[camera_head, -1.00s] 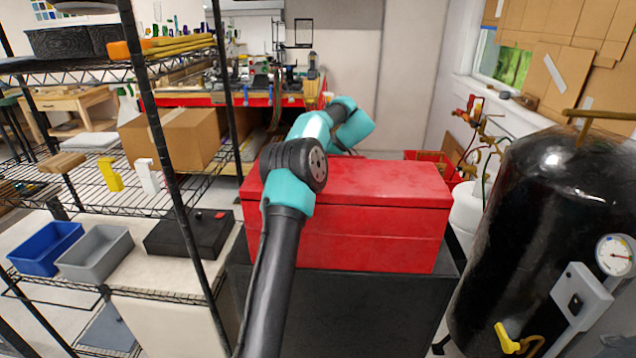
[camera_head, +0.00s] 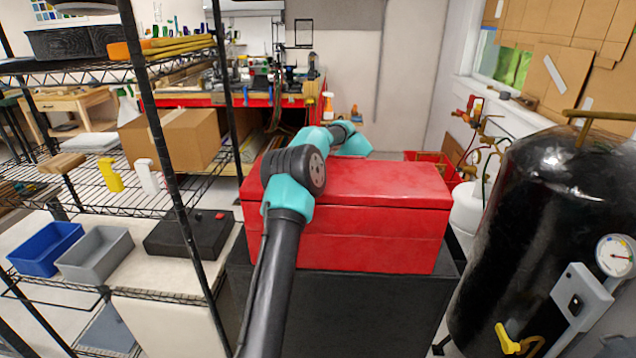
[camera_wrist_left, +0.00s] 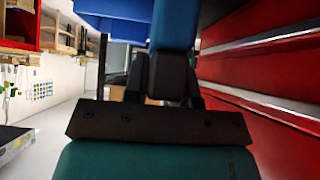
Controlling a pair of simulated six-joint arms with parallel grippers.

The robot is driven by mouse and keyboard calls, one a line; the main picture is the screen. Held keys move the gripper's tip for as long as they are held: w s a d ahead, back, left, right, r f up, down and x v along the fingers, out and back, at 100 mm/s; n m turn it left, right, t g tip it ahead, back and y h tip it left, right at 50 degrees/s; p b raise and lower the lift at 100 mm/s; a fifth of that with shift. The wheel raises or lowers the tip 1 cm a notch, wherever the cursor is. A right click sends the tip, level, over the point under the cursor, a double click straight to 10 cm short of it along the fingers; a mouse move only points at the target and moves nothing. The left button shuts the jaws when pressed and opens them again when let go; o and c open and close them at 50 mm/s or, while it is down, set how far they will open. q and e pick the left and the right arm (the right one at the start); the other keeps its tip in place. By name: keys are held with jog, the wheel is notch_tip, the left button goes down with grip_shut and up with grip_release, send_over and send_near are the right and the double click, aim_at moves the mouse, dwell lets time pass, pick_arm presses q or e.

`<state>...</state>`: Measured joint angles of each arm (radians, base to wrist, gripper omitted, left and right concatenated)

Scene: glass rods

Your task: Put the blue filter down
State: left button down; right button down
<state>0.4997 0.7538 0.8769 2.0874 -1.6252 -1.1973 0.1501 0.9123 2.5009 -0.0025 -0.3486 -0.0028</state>
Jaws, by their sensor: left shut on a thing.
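In the left wrist view my left gripper (camera_wrist_left: 164,82) is shut on the blue filter (camera_wrist_left: 174,24), a dark blue block that stands out beyond the fingers. The fingers are dark, and part of the held thing is hidden between them. A red ribbed surface runs close along the right side of that view, beside the gripper. In the head view a teal and black arm of mine reaches over the red toolbox. Its gripper and the filter are hidden there. My right gripper is not in view.
The red toolbox (camera_head: 380,215) stands on a dark cabinet (camera_head: 350,305). A large black tank (camera_head: 535,220) stands at the right.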

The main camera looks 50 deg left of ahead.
pick_arm(q)
jog(key=shift+f, duration=0.1)
jog(key=c, duration=0.9)
grip_release()
jog(key=shift+c, duration=0.2)
